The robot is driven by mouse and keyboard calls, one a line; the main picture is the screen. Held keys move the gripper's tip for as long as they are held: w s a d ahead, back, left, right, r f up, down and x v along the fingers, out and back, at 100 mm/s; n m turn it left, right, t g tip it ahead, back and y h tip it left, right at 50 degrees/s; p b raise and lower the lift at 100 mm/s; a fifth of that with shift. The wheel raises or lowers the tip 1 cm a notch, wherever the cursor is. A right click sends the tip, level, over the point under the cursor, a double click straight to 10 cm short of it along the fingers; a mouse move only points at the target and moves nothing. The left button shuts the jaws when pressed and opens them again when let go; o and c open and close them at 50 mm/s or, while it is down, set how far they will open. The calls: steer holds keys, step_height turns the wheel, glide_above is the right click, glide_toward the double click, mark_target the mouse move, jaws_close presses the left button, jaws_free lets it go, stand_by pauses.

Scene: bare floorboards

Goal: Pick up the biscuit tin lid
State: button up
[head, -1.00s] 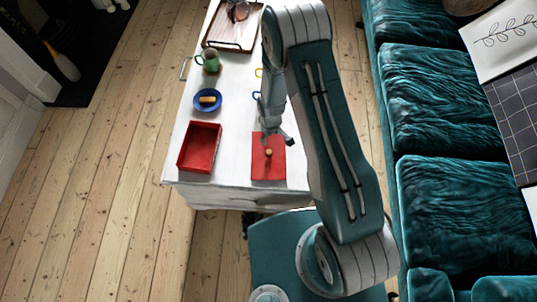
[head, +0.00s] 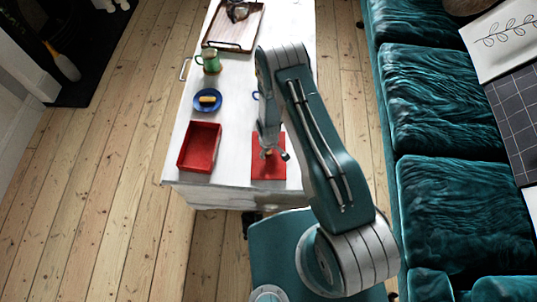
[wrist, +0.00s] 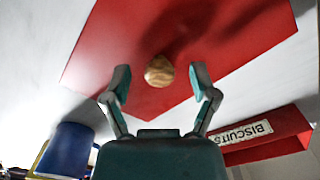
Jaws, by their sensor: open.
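The biscuit tin lid (head: 268,170) is a flat red rectangle with a round wooden knob, lying on the white table near its front edge. In the wrist view the red lid (wrist: 200,35) fills the upper middle, and its knob (wrist: 159,71) sits between the fingertips. My gripper (head: 273,155) is open above the lid, its fingers (wrist: 163,80) on either side of the knob with gaps to both. The red biscuit tin (head: 200,146) stands open to the left of the lid; its side with a BISCUITS label (wrist: 240,134) shows in the wrist view.
A blue plate (head: 207,100) with a yellow thing on it, a green mug (head: 211,62) and a wooden tray (head: 235,46) stand farther back on the table (head: 230,120). A blue mug (wrist: 66,148) shows at lower left in the wrist view. A teal sofa (head: 445,110) is at right.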

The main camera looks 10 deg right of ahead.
steer(key=shift+f, duration=0.35)
jaws_close()
steer(key=shift+r, duration=0.1)
